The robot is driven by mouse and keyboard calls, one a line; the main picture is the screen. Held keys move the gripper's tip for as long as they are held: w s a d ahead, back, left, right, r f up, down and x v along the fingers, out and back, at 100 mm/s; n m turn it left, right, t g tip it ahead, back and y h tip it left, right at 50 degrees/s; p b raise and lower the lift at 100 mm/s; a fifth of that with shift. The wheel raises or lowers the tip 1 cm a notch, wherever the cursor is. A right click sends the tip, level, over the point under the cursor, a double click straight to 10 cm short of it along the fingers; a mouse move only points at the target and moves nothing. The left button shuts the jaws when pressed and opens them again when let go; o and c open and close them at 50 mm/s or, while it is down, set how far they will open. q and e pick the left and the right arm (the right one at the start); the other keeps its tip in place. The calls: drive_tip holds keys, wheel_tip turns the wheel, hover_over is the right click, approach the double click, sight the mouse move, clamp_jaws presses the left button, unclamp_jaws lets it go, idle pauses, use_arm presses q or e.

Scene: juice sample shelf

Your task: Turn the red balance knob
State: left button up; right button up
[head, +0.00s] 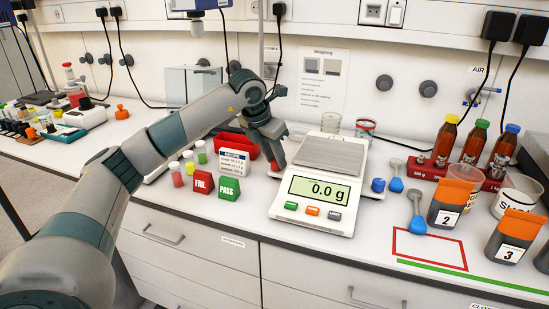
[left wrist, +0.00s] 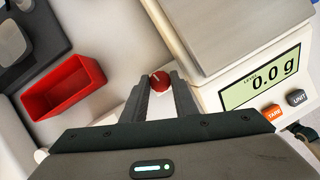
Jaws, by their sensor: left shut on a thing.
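The balance (head: 322,185) stands on the bench with a bare metal pan and a display (head: 319,191) reading 0.0 g. The red balance knob (left wrist: 160,80) sits at the balance's left side, and a light line shows on its face. My left gripper (left wrist: 160,88) is shut on the red knob, with one finger on each side of it. In the head view my left gripper (head: 279,157) reaches down beside the balance's left edge, and the knob shows only as a small red patch. A blue knob (head: 378,185) is on the balance's right side. My right gripper is out of view.
A red tray (left wrist: 64,87) lies left of the knob. FAIL (head: 203,184) and PASS (head: 229,188) blocks and small capped vials (head: 189,162) stand nearby. Right of the balance are a blue scoop (head: 414,213), brown bottles (head: 472,142) and numbered cups (head: 449,206).

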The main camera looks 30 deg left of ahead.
use_arm(q)
drive_tip(key=shift+r+n, duration=0.1)
drive_tip(key=shift+n, duration=0.3)
drive_tip(key=o, duration=1.1)
drive_tip(key=shift+c, duration=0.2)
drive_tip(key=shift+m, duration=0.3)
